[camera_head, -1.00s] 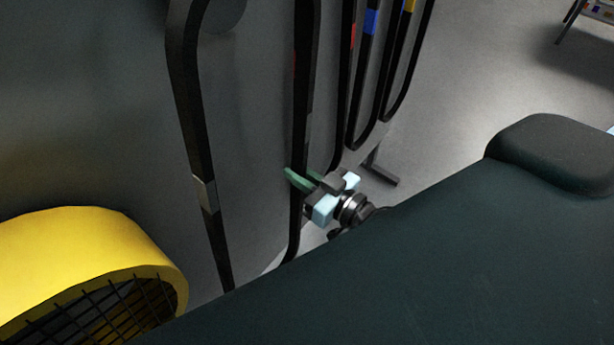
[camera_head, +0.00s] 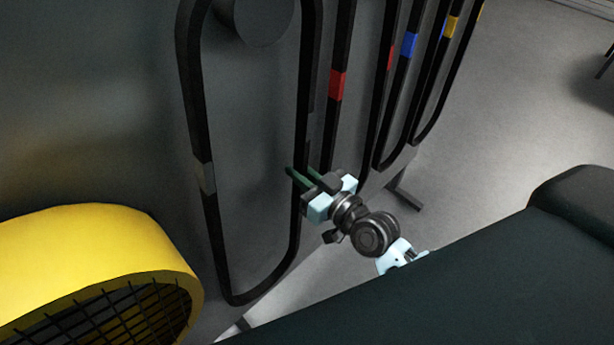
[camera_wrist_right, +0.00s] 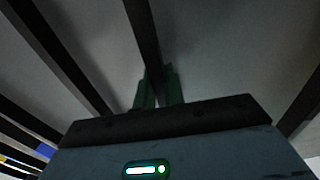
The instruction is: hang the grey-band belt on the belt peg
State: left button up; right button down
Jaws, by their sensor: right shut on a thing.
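The grey-band belt (camera_head: 204,178) is a long black loop with grey bands, hanging in front of the dark grey panel in the head view. Its top is cut off by the picture's upper edge. A dark round part (camera_head: 262,22), perhaps the belt peg, shows within the loop's upper part. I cannot tell whether the belt rests on it. My right gripper (camera_head: 298,180) is shut on the belt's right strand, low on the loop. In the right wrist view, the green fingers (camera_wrist_right: 158,88) close around a dark strand (camera_wrist_right: 143,35). My left gripper is out of view.
Several other black belts hang close to the right, with red (camera_head: 337,85), blue (camera_head: 409,45) and yellow (camera_head: 452,27) bands. A yellow round housing with a dark mesh (camera_head: 95,235) stands at the lower left. Open grey floor (camera_head: 520,110) lies to the right.

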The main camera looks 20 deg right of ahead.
aim_at(284, 163)
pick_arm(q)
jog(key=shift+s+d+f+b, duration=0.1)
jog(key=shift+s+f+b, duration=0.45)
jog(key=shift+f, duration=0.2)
pick_arm(e)
jog(key=shift+w+a+f, duration=0.3)
jog(key=shift+w+f, duration=0.15)
jog(key=shift+w, duration=0.2)
jog(key=shift+w+a+f, duration=0.25)
jog(key=shift+w+f, duration=0.2)
jog(key=shift+w, duration=0.15)
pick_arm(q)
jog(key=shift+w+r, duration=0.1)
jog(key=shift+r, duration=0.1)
pick_arm(e)
jog(key=shift+w+d+r, duration=0.15)
jog(key=shift+r, duration=0.3)
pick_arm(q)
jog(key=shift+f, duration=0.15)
pick_arm(e)
jog(key=shift+d+f, duration=0.1)
jog(key=shift+f, duration=0.15)
jog(key=c, duration=1.7)
grip_release()
jog(key=shift+f, duration=0.15)
